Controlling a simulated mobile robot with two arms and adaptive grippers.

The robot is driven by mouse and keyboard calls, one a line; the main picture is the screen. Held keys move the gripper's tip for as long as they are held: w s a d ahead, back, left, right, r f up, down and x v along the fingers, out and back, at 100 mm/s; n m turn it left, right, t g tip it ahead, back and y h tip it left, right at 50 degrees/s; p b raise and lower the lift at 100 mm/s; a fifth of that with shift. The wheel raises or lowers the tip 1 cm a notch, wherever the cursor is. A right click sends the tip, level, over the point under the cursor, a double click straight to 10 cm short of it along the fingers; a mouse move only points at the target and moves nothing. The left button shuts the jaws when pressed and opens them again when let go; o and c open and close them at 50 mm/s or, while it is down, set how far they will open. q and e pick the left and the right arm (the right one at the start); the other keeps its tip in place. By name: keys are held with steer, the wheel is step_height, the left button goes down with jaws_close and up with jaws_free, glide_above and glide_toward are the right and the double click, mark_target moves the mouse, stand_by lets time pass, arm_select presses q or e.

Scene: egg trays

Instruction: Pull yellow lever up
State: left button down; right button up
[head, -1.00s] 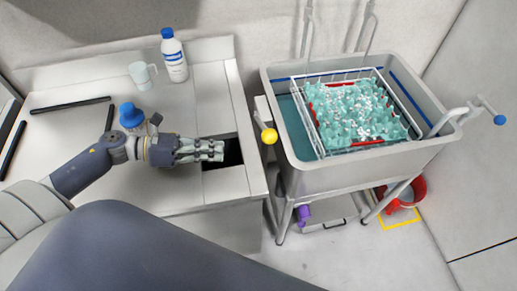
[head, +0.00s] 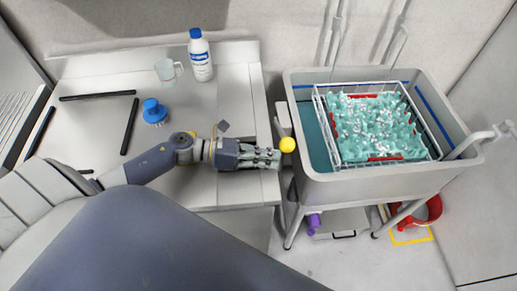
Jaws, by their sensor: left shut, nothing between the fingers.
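The yellow lever (head: 287,145) shows as a round yellow knob at the left side of the grey sink tub, in the gap between the table and the tub. My left gripper (head: 277,158) is shut and empty. It points right over the table's right edge, with its fingertips just left of the knob. I cannot tell whether the fingertips touch the knob. My right gripper is not in view.
The grey tub (head: 385,180) holds a wire rack with teal egg trays (head: 375,125). On the table stand a white bottle (head: 200,58), a clear mug (head: 168,70) and a blue-topped brush (head: 154,110). Black bars (head: 130,125) lie at left. A red bucket (head: 430,212) is on the floor.

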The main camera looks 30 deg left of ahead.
arm_select(q)
steer(key=shift+w, duration=0.1)
stand_by(0.3)
steer(key=shift+w+a+r+n, duration=0.2)
steer(key=shift+w+r+n, duration=0.1)
steer(key=shift+r, duration=0.45)
steer(key=shift+w+a+r+n, duration=0.15)
steer(key=shift+w+r+n, duration=0.15)
steer(key=shift+r, duration=0.4)
steer(key=w+a+r+n+h+b, duration=0.1)
steer(key=w+a+r+n, duration=0.1)
steer(key=r, duration=0.4)
steer(key=shift+w+a+g+b, duration=0.35)
steer(key=shift+w+a, duration=0.3)
steer(key=shift+w, duration=0.75)
steer(key=shift+r, duration=0.1)
